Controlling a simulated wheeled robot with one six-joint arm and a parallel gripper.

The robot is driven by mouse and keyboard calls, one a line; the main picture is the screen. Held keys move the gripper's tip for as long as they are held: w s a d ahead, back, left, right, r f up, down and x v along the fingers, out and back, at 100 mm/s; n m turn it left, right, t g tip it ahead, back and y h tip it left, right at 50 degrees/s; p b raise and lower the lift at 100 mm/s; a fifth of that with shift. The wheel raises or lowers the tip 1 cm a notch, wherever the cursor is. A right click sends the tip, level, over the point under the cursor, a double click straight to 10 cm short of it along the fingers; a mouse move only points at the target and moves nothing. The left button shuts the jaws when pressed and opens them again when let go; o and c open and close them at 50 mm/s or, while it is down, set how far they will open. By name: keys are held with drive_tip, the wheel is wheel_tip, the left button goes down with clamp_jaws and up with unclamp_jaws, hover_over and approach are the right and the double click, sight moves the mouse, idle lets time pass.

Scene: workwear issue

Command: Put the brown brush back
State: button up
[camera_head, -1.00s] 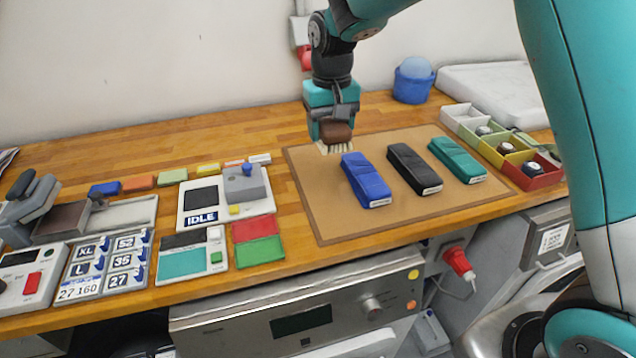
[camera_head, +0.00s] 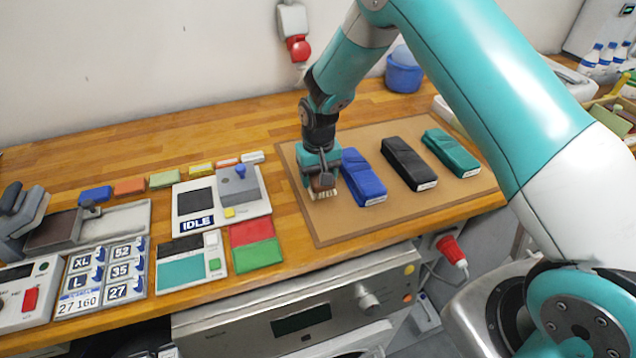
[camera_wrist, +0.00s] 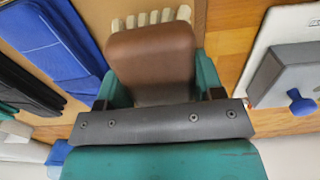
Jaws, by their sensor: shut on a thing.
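The brown brush (camera_head: 322,190) has a brown back and pale bristles. My gripper (camera_head: 322,181) is shut on it, pointing down at the left part of the tan mat (camera_head: 330,232). In the wrist view the brown brush (camera_wrist: 152,58) sits between the jaws of my gripper (camera_wrist: 155,85), with bristles showing beyond its far edge. The brush is just left of the blue folded garment (camera_head: 362,178). I cannot tell whether the bristles touch the mat.
A black folded garment (camera_head: 408,163) and a teal one (camera_head: 450,152) lie further right on the mat. A grey device with an IDLE display (camera_head: 197,222) stands left of the mat. A blue tub (camera_head: 404,76) stands behind. The mat's front left is bare.

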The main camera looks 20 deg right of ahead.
drive_tip(key=shift+f+p, duration=0.55)
drive_tip(key=shift+f, duration=1.6)
drive_tip(key=shift+f, duration=0.1)
drive_tip(key=o, duration=1.1)
drive_tip(key=shift+o, duration=0.2)
